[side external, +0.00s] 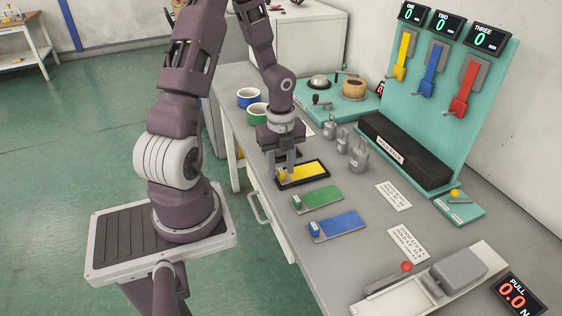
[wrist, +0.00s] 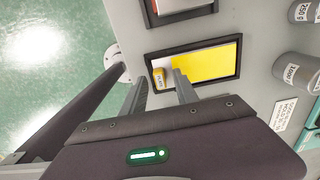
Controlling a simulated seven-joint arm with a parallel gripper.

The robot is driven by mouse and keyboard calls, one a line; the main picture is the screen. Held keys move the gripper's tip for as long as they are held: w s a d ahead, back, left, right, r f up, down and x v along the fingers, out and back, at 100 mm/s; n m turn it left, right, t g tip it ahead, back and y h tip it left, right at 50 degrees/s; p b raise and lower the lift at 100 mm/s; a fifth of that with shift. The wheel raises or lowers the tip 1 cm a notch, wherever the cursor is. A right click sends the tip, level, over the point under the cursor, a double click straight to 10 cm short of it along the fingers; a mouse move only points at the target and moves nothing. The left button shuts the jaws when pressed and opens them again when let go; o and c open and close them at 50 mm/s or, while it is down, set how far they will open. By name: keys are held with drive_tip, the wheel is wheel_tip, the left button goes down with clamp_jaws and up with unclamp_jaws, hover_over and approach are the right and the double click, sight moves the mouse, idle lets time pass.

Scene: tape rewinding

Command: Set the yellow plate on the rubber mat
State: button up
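The yellow plate (side external: 303,172) lies flat inside a black rectangular border on the bench; it also shows in the wrist view (wrist: 208,62). A small labelled yellow block (wrist: 158,76) stands on its pale left end. My gripper (side external: 284,175) is over that end, pointing down. In the wrist view its two fingers (wrist: 160,78) are apart, with the block seen between their tips and gaps on both sides. I cannot tell for sure which dark surface is the rubber mat; a long black labelled slab (side external: 405,150) lies before the teal board.
A green plate (side external: 318,199) and a blue plate (side external: 340,224) lie in front. Another black-bordered rectangle (wrist: 182,17) is beside the yellow one. Several metal weights (side external: 358,157) stand close to the right. Blue and green rings (side external: 248,98) are behind. Printed cards lie between.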

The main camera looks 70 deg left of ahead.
wheel_tip(320, 180, up, 12)
drive_tip(key=s+d+r+n+t, duration=0.2)
drive_tip(key=s+d+r+n, duration=0.3)
drive_tip(key=d+n, duration=0.4)
drive_tip(key=s+d+r+n+t, duration=0.3)
drive_tip(key=s+d+r+n, duration=0.1)
drive_tip(key=d+r+n, duration=0.3)
drive_tip(key=d+n, duration=0.2)
drive_tip(key=d, duration=0.1)
drive_tip(key=shift+s+r+t, duration=0.3)
drive_tip(key=shift+s+r, duration=0.05)
drive_tip(key=shift+r, duration=0.05)
drive_tip(key=shift+d, duration=0.1)
